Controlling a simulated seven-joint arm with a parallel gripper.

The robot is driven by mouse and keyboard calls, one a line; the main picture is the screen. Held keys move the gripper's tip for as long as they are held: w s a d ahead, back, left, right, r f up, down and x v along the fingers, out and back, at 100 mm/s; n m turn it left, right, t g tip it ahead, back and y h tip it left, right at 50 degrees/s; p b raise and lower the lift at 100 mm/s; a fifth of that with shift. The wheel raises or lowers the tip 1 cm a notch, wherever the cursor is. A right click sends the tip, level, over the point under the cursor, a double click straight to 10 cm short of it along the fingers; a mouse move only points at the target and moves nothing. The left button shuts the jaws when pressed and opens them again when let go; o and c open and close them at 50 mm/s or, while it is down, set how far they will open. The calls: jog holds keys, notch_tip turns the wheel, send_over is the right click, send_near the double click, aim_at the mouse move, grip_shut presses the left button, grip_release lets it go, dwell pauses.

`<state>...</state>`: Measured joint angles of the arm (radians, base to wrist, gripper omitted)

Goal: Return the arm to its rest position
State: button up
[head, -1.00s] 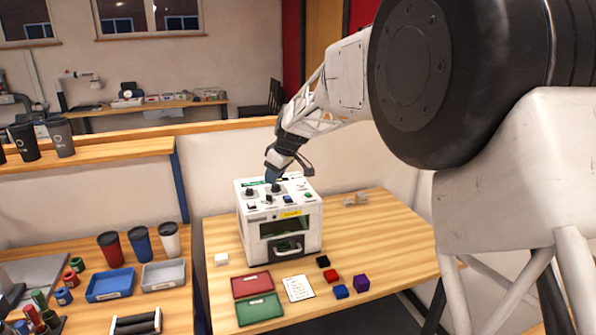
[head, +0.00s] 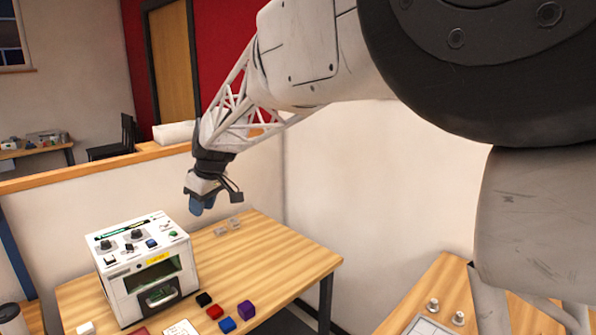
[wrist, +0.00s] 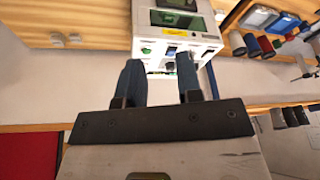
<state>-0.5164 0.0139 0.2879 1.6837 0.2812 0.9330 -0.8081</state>
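My gripper (head: 200,203) is in the air above and behind the right side of the white laser marker box (head: 112,274) in the head view. It is clear of the box. In the wrist view, the two blue fingers of my gripper (wrist: 160,82) stand apart with nothing between them. The laser marker (wrist: 200,44) shows beyond the fingertips in the wrist view. Its top has dark knobs and several buttons, and its front has a window with a yellow label above it.
Small grey pieces (head: 228,226) lie at the table's back. A low wall (head: 250,170) stands behind. Another table (head: 420,290) is at right.

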jog(key=s+d+r+m+h, duration=0.1)
jog(key=s+d+m, duration=0.1)
jog(key=s+d, duration=0.5)
jog(key=s+d+m+t, duration=0.1)
jog(key=s+d+m, duration=0.2)
jog(key=d, duration=0.8)
jog(key=s+d+r+m+h, duration=0.1)
jog(key=s+d+m, duration=0.1)
jog(key=s+d, duration=0.6)
jog(key=s+d+f+m+h, duration=0.1)
jog(key=s+d+f+m, duration=0.2)
jog(key=s+d, duration=0.5)
jog(key=s+d+f+m, duration=0.3)
jog(key=s+d+f, duration=0.1)
jog(key=s+d, duration=0.4)
jog(key=s, duration=0.2)
jog(key=shift+s+d+f+m+h, duration=0.25)
jog(key=shift+s+f+m+h, duration=0.05)
jog(key=shift+s+m+h, duration=0.1)
